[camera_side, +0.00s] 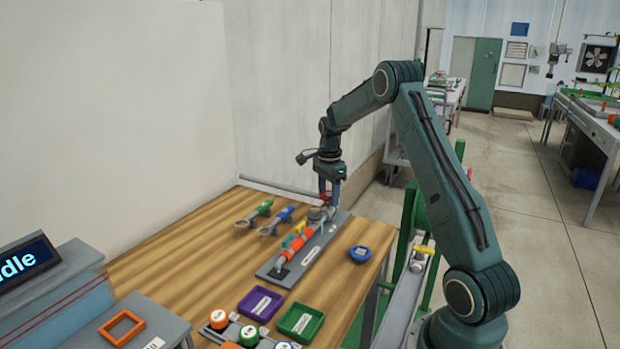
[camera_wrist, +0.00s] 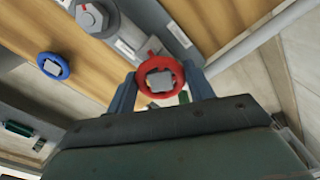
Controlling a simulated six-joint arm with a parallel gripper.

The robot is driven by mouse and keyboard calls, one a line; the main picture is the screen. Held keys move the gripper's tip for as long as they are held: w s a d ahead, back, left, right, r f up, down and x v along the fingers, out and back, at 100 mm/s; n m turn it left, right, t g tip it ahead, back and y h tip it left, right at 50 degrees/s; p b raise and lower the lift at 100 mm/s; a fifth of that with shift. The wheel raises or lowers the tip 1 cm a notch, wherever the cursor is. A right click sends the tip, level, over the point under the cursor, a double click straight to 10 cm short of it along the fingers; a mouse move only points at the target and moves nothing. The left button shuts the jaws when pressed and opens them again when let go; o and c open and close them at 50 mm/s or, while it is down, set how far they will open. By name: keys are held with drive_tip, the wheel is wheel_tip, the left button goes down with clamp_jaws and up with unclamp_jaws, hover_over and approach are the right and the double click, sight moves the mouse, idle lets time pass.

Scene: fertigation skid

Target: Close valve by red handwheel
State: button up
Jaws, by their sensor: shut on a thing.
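The red handwheel (camera_wrist: 160,78) shows in the wrist view as a red ring with a grey square centre, between the two blue fingers. My gripper (camera_side: 327,196) is shut on it from above in the side view, where only a little red (camera_side: 326,195) shows between the fingers. The wheel sits at the far end of the skid, a grey base plate (camera_side: 306,263) with an orange pipe (camera_side: 300,243) along it, on the wooden table. The wheel's stem is mostly hidden by my gripper.
A blue ring-shaped part (camera_side: 360,254) lies right of the skid; it also shows in the wrist view (camera_wrist: 53,66). Purple (camera_side: 261,304) and green (camera_side: 300,320) trays stand in front. Bare wood lies at left.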

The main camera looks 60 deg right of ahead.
drive_tip(key=shift+s, duration=0.15)
drive_tip(key=m, duration=0.5)
drive_tip(key=shift+a+f, duration=0.1)
drive_tip(key=shift+m, duration=0.7)
drive_tip(key=m, duration=0.4)
drive_tip(key=o, duration=1)
drive_tip(key=shift+m, duration=0.3)
drive_tip(key=shift+o, duration=0.2)
